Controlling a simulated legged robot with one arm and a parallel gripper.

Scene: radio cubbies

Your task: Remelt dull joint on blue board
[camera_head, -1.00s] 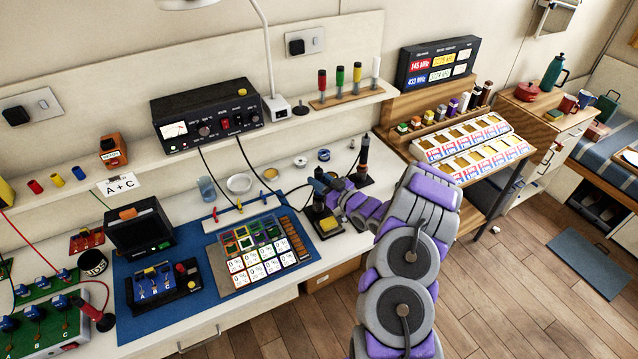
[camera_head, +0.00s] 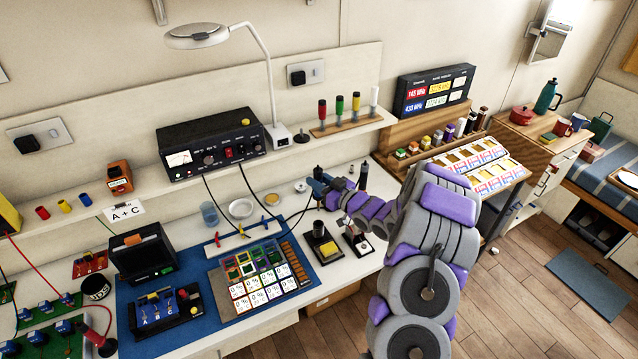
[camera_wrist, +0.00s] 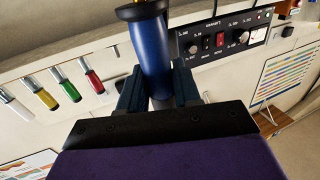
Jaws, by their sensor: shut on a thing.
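My gripper (camera_head: 326,191) is above the right part of the workbench. In the wrist view my gripper (camera_wrist: 160,92) is shut on a blue cylindrical tool handle (camera_wrist: 150,55) with a dark collar and an orange band. Its working tip is hidden. A small blue board (camera_head: 155,308) marked A, B and C sits in a dark fixture on the blue mat, far left of my gripper. Its joints are too small to judge. A black stand with a yellow sponge (camera_head: 327,249) is just below my gripper.
A tray of small coloured boards (camera_head: 250,262) and white cards lies between the blue board and my gripper. A power unit (camera_head: 210,145) sits on the shelf, with cables hanging down. A lamp (camera_head: 197,36) arches above.

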